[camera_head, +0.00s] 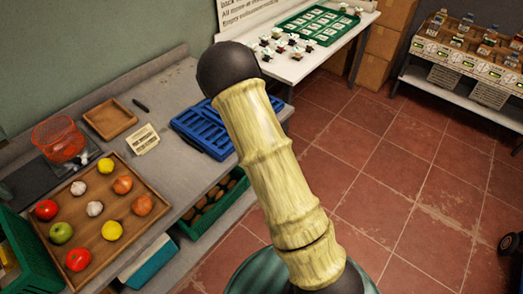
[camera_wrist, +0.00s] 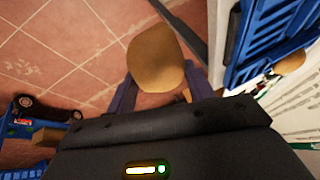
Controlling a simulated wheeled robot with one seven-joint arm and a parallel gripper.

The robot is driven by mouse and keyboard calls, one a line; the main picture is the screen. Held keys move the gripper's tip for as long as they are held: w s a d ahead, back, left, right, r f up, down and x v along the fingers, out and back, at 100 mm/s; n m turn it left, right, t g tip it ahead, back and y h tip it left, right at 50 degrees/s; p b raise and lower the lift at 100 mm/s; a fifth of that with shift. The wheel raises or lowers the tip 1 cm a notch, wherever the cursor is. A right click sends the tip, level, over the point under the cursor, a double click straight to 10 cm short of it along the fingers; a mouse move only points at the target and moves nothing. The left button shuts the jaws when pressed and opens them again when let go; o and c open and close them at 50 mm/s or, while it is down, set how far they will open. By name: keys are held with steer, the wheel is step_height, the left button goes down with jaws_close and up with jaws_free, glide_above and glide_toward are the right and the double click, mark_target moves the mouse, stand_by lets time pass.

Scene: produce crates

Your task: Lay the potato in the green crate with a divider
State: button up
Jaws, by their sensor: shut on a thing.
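In the wrist view a smooth tan-brown potato (camera_wrist: 155,55) sits between the two fingers of my gripper (camera_wrist: 158,88), which is shut on it. Red floor tiles show behind the potato, to its left. The gripper and potato are not visible in the head view, where my arm crosses the middle. A green crate (camera_head: 183,228) stands low under the table's front edge, with brown round things inside. Another green crate (camera_head: 28,243) is cut off at the lower left. I cannot make out a divider in either.
A blue compartmented crate (camera_head: 190,118) lies on the grey table; a blue crate also shows in the wrist view (camera_wrist: 237,72). A wooden tray (camera_head: 100,240) holds several fruits and vegetables. A red basket (camera_head: 57,135) stands behind it. A white table (camera_head: 290,72) is further back. Open tiled floor lies right.

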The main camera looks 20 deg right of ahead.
steer(key=s+a+f+n+y, duration=0.4)
steer(key=a+f+n+y, duration=0.2)
steer(key=n, duration=0.8)
step_height(320, 180, down, 2)
steer(key=shift+a+f+g+y, duration=0.1)
steer(key=shift+a+g+y, duration=0.2)
steer(key=shift+a, duration=0.05)
